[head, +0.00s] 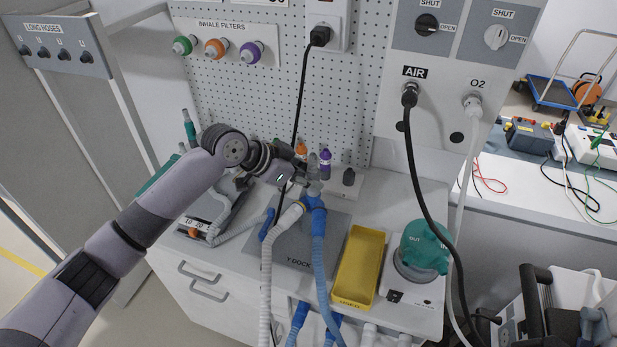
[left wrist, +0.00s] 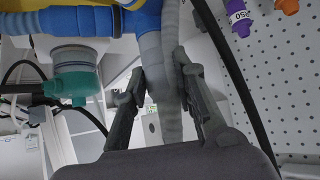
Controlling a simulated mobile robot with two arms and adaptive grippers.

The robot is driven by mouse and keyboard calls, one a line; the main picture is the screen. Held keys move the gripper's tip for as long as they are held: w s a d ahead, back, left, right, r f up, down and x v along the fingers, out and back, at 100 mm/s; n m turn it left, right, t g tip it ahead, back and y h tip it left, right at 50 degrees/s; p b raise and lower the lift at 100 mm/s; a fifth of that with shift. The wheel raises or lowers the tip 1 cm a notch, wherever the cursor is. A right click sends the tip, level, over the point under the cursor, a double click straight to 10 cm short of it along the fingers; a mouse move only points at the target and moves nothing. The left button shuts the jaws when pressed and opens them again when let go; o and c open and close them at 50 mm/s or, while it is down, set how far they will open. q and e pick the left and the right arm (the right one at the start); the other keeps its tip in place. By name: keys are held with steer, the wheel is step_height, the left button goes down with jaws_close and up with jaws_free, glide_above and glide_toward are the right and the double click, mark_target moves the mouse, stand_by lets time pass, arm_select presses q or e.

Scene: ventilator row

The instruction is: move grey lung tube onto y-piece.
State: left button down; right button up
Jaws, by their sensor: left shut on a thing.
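My left gripper (head: 306,178) is above the counter, shut on the grey lung tube (head: 313,172). In the left wrist view the tube (left wrist: 171,85) passes between the fingers of the gripper (left wrist: 160,100). The blue y-piece (head: 315,202) is just below the tube in the head view, with a white hose (head: 267,262) and a blue hose (head: 318,255) running down from it. Blue parts (left wrist: 148,20) show beside the tube's far end in the left wrist view. I cannot tell whether tube and y-piece are fully joined. My right gripper is not in view.
A grey plate marked Y DOCK (head: 294,263) lies under the hoses. A yellow tray (head: 378,236) and a teal-topped device (head: 424,246) stand to the right. A black AIR hose (head: 415,165) hangs down. Small coloured bottles, one purple (head: 325,163), stand behind the gripper.

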arm_select(q)
steer(key=shift+s+f, duration=0.2)
steer(key=shift+f, duration=0.3)
steer(key=c, duration=1.8)
jaws_free()
steer(key=o, duration=0.6)
steer(key=shift+w+r, duration=0.15)
steer(key=shift+w, duration=0.05)
steer(key=shift+r, duration=0.15)
